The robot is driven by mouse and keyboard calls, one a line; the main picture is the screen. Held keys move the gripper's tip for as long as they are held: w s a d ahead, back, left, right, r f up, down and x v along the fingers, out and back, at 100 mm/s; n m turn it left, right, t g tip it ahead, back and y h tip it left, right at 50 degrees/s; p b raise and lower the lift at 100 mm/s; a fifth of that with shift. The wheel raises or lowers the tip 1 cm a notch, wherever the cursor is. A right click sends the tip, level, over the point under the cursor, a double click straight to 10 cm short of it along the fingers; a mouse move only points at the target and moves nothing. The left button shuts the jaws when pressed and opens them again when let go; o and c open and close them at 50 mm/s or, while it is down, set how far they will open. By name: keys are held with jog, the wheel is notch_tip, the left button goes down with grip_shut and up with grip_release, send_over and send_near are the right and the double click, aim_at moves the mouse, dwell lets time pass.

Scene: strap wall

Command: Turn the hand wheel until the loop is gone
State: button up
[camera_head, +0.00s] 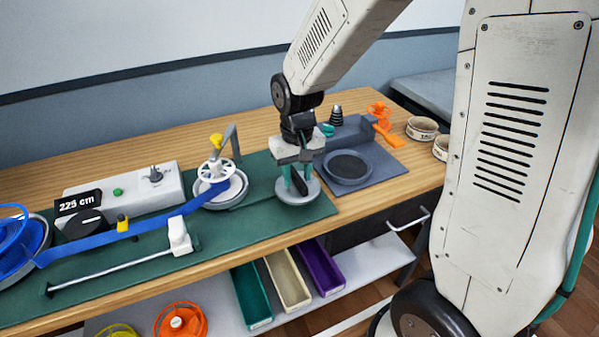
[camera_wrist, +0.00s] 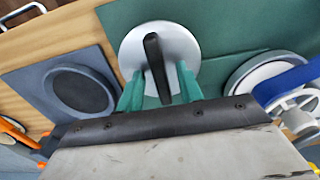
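A white spoked hand wheel (camera_head: 214,170) with a yellow knob (camera_head: 216,140) stands on a round reel right of centre on the green mat. The blue strap (camera_head: 140,228) runs to it from the blue reel (camera_head: 20,245) at the left edge; I cannot make out a clear loop in it. My gripper (camera_head: 296,180) is right of the hand wheel, over a grey disc (camera_head: 297,194) with a black bar handle (camera_wrist: 156,68). Its green fingers (camera_wrist: 160,92) stand apart on both sides of the bar, with gaps visible. The hand wheel shows partly at the wrist view's right edge (camera_wrist: 302,102).
A control box (camera_head: 120,190) with a "225 cm" display (camera_head: 78,202) stands behind the strap. A white slider on a rail (camera_head: 179,236) lies in front. A grey tray (camera_head: 350,166), orange part (camera_head: 381,118) and bowls (camera_head: 422,128) are right. Coloured bins (camera_head: 288,280) sit below.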

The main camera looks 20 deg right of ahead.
jog(key=shift+c, duration=0.3)
grip_shut()
jog(key=shift+d, duration=0.25)
jog(key=shift+a, duration=0.2)
jog(key=shift+m, duration=0.4)
jog(key=m, duration=0.2)
jog(key=shift+m, duration=2.5)
